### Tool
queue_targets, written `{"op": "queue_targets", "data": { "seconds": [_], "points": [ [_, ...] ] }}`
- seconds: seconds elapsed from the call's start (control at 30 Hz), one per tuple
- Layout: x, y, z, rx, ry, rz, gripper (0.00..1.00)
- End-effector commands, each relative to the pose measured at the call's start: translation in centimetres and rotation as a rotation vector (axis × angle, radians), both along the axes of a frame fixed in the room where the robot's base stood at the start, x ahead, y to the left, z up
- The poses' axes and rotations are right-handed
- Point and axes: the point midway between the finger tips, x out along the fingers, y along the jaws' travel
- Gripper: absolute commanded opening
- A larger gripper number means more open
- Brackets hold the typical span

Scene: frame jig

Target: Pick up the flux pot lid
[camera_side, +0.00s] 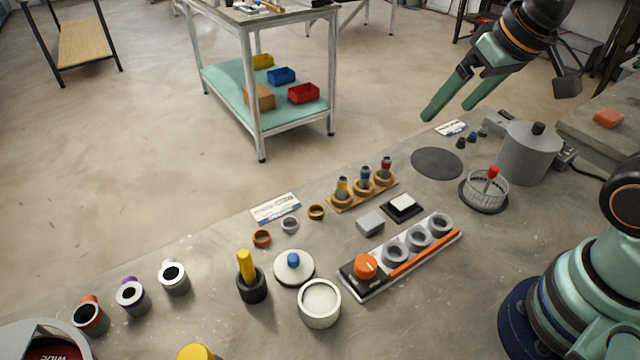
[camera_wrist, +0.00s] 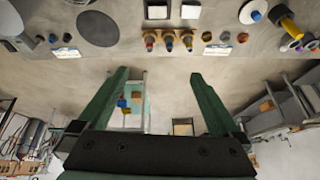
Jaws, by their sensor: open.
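The flux pot lid is most likely the white disc (camera_side: 294,268) with a blue knob, lying flat on the bench in the side view. It also shows at the top right of the wrist view (camera_wrist: 252,13). A white open pot (camera_side: 319,303) stands just in front of it, with a pale fill. My gripper (camera_side: 449,112) is open and empty, high above the back right of the bench, well away from the lid. In the wrist view its two green fingers (camera_wrist: 158,80) are spread with nothing between them.
A black holder with a yellow handle (camera_side: 247,275) stands left of the lid. Right of it is a rack with an orange knob (camera_side: 366,266) and grey rings. Small rings (camera_side: 289,223) and a wooden stand (camera_side: 364,190) lie behind. A grey canister (camera_side: 527,152) stands near my gripper.

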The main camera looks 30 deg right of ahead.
Motion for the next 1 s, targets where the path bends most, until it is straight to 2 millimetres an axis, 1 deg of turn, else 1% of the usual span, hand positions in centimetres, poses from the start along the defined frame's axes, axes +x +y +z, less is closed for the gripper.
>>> {"op": "queue_targets", "data": {
  "seconds": [0.17, 0.27, 0.37, 0.5, 0.63, 0.7, 0.8, 0.9, 1.0],
  "points": [
    [2.5, 4.0, -0.4, 0.137, 0.103, -0.211, 1.00],
    [3.8, 6.6, -0.9, 0.206, 0.165, -0.361, 1.00],
    [5.0, 9.5, -1.8, 0.260, 0.226, -0.516, 1.00],
    [6.2, 13.9, -3.6, 0.308, 0.302, -0.740, 1.00],
    [6.6, 18.1, -5.9, 0.330, 0.355, -0.957, 1.00],
    [6.6, 20.4, -7.3, 0.333, 0.376, -1.072, 1.00],
    [6.3, 23.1, -9.2, 0.333, 0.390, -1.219, 1.00],
    [5.9, 25.1, -10.8, 0.328, 0.393, -1.334, 1.00],
    [5.6, 26.3, -11.8, 0.325, 0.392, -1.408, 1.00]
  ]
}}
